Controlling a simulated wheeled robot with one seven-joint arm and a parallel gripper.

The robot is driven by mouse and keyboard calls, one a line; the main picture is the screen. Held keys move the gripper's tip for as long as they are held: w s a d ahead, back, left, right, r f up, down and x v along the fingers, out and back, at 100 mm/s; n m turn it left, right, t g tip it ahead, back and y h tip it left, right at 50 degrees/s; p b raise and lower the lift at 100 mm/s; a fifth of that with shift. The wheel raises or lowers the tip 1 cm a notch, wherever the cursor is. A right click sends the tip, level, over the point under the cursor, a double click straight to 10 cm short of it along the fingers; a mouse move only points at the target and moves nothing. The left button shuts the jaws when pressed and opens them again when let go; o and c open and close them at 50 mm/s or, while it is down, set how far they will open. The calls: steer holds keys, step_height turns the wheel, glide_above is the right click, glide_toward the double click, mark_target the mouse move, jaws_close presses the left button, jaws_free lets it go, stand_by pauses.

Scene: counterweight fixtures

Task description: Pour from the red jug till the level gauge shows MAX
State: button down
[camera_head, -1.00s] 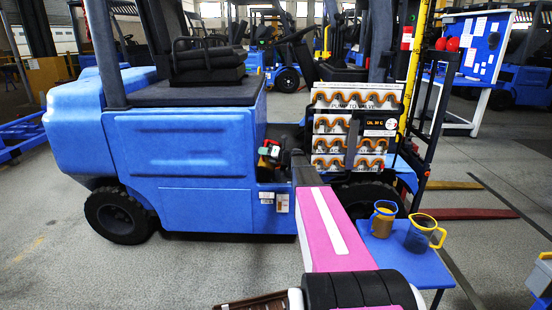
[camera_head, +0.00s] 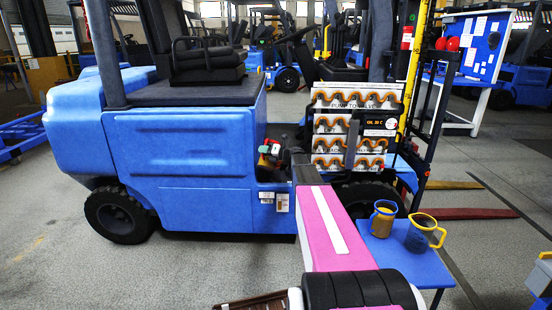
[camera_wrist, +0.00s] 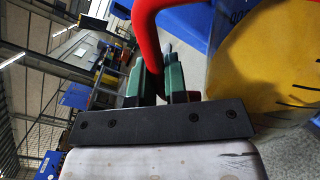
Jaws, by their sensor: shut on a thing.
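My gripper (camera_wrist: 168,84) has green fingers, shut on the red handle (camera_wrist: 146,35) of the red jug in the wrist view. The jug's clear body (camera_wrist: 262,62) fills the right of that view, with yellow liquid and dark marks showing through it. It looks strongly turned there, but that view is itself rolled. In the head view the red jug (camera_head: 268,150) is small and partly hidden beside the blue forklift's side, at the end of my arm. Its spout and any stream cannot be made out. I cannot pick out the level gauge or its reading with certainty.
A panel with orange hoses (camera_head: 330,100) stands right of the jug. A blue side table (camera_head: 385,250) holds a blue-rimmed jug (camera_head: 383,218) and a yellow-handled jug (camera_head: 424,233). The blue forklift (camera_head: 180,150) fills the left.

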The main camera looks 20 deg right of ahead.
steer(key=shift+w+d+r+m+p, duration=0.1)
steer(key=shift+r+m+p, duration=0.1)
steer(key=shift+r+m, duration=0.2)
steer(key=shift+w+d+r+m+p, duration=0.1)
steer(key=shift+r+m+p, duration=0.15)
steer(key=shift+r, duration=0.25)
stand_by(1.2)
steer(key=shift+w+d+r+m+p, duration=0.25)
steer(key=shift+w+m+p, duration=0.1)
steer(key=shift+m, duration=0.6)
stand_by(2.3)
steer(key=shift+w+d+r+m, duration=0.25)
steer(key=shift+w+r+m, duration=0.15)
steer(key=shift+r+m, duration=0.25)
stand_by(1.8)
steer(key=shift+s+f, duration=0.1)
